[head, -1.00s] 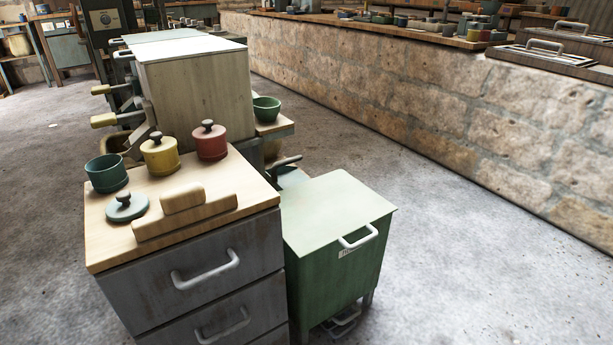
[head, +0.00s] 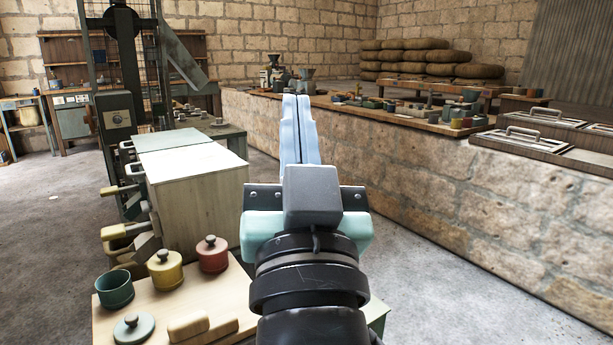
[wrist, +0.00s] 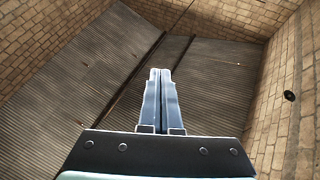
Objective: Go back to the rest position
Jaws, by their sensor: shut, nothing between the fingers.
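My gripper (head: 298,100) is raised in the middle of the head view and points forward and up. Its two pale blue fingers are pressed together with nothing between them. In the wrist view my gripper (wrist: 160,75) also shows shut, against the corrugated roof (wrist: 85,70) and brick walls. The fingers touch nothing. My arm hides part of the wooden-topped cabinet and nearly all of the green box beside it.
On the cabinet top (head: 240,285) stand a green cup (head: 115,289), a yellow pot (head: 166,271), a red pot (head: 212,256) and a loose lid (head: 133,327). A pale box (head: 198,195) stands behind. A stone wall (head: 480,210) runs along the right.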

